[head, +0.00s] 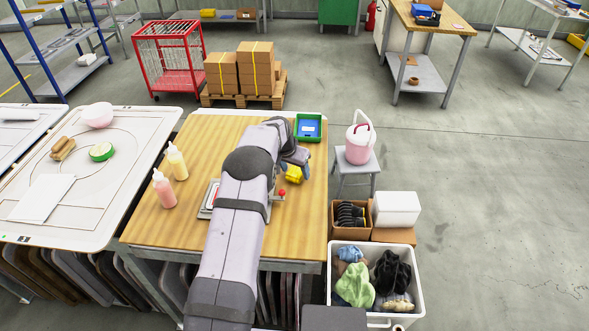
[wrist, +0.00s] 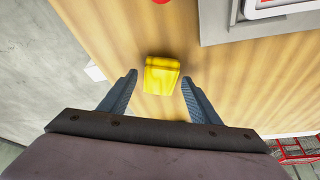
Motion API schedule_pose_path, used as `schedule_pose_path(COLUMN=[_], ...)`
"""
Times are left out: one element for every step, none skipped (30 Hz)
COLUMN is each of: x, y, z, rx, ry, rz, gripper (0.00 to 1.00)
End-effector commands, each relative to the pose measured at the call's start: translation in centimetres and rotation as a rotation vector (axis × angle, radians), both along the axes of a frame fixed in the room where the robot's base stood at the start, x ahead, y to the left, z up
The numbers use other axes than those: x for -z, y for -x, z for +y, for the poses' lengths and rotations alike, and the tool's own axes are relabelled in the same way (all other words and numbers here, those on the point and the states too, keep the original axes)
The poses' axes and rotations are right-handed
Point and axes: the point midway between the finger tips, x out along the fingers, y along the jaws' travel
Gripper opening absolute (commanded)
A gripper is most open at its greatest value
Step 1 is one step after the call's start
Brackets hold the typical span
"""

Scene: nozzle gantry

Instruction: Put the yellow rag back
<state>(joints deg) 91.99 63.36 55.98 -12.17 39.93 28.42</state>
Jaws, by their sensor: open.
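The yellow rag (head: 294,173) lies folded on the wooden table (head: 190,226), to the right of my arm and partly hidden by my gripper in the head view. In the wrist view the rag (wrist: 161,74) is a small yellow block on the wood, between and just beyond my fingertips. My gripper (wrist: 158,78) is open and empty, with one finger on each side of the rag and apart from it. In the head view my gripper (head: 298,160) is over the table's right part.
A blue-green tray (head: 308,127) sits at the table's far right corner. A red button (head: 282,194) and a grey plate are close to the rag. Two bottles (head: 177,162) stand at the left. A white bin of cloths (head: 340,252) stands on the floor at right.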

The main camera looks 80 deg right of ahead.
Motion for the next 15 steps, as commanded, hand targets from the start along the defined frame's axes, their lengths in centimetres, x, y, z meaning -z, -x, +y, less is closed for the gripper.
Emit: schedule_pose_path(x=[-0.1,-0.1,-0.2,-0.4,-0.5,-0.6,-0.7,-0.9,-1.2,-1.5,-1.8,-2.2,-2.6,-3.0,-3.6], y=[0.0,0.0,0.0,0.0,0.0,0.0,-0.1,-0.1,-0.2,-0.2,-0.3,-0.4,-0.4,-0.5,-0.6], z=[0.0,0.0,0.0,0.0,0.0,0.0,0.1,0.2,0.3,0.4,0.5,0.7,0.8,1.0,1.2], rx=[0.000,0.000,0.000,0.000,0.000,0.000,0.000,0.000,0.000,0.000,0.000,0.000,-0.001,-0.001,-0.001], ry=[0.000,0.000,0.000,0.000,0.000,0.001,0.001,0.001,0.002,0.002,0.002,0.002,0.004,0.003,0.004], rz=[0.000,0.000,0.000,0.000,0.000,0.000,0.000,0.000,0.000,0.000,0.000,0.000,0.000,-0.001,0.000], gripper=[0.57,0.57,0.57,0.57,0.57,0.57,0.57,0.57,0.57,0.57,0.57,0.57,0.57,0.57,0.57])
